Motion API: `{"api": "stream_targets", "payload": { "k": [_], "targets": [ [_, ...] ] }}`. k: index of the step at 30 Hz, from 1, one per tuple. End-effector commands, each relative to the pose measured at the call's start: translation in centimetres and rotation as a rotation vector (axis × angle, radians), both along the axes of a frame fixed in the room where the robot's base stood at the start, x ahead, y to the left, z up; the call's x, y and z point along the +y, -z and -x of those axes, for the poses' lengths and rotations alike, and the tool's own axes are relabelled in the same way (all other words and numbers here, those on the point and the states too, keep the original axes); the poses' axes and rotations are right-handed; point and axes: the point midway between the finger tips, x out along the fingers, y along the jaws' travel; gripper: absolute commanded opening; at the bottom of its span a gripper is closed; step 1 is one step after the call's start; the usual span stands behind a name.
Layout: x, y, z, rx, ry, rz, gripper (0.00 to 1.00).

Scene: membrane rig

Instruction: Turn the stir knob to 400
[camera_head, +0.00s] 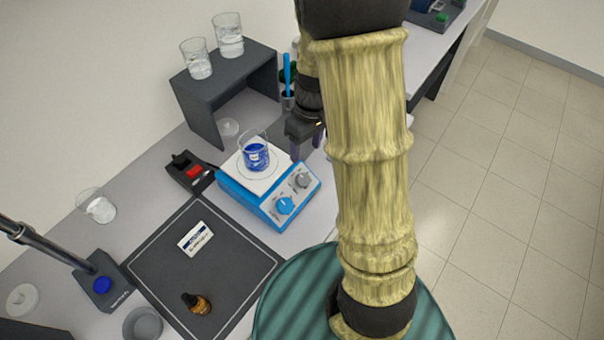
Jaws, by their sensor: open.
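A blue stirrer hotplate (247,203) with a white top stands on the bench in the middle of the head view. Its front panel has a blue knob (285,205) and a grey knob (303,181). The panel markings are too small to read, so I cannot tell which knob is for stirring or what it is set to. A beaker of blue liquid (256,156) stands on the plate. My gripper (307,150) is open and empty, pointing down, behind and above the grey knob and apart from both knobs.
A dark shelf (202,112) with two beakers stands behind the hotplate. A black and red device (190,172) sits to its left. A dark mat (240,260) with a white box (195,238) and an amber bottle (197,303) lies in front. My arm hides the bench on the right.

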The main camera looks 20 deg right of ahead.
Motion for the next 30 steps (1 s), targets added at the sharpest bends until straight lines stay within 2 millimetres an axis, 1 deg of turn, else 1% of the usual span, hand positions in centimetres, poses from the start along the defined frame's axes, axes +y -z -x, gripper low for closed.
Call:
{"api": "stream_targets", "payload": {
  "k": [1,9,18,21,24,30],
  "targets": [
    [-0.1,0.9,0.1,0.006,0.003,0.001,0.57],
    [0.3,5.7,0.4,0.005,0.007,0.000,0.57],
    [1.0,10.3,0.6,0.002,0.002,0.000,0.57],
    [1.1,11.2,0.6,0.001,0.001,0.000,0.57],
    [1.2,11.7,0.6,0.001,0.001,0.000,0.57],
    [1.1,11.7,0.6,0.000,0.001,0.001,0.57]
  ]
}}
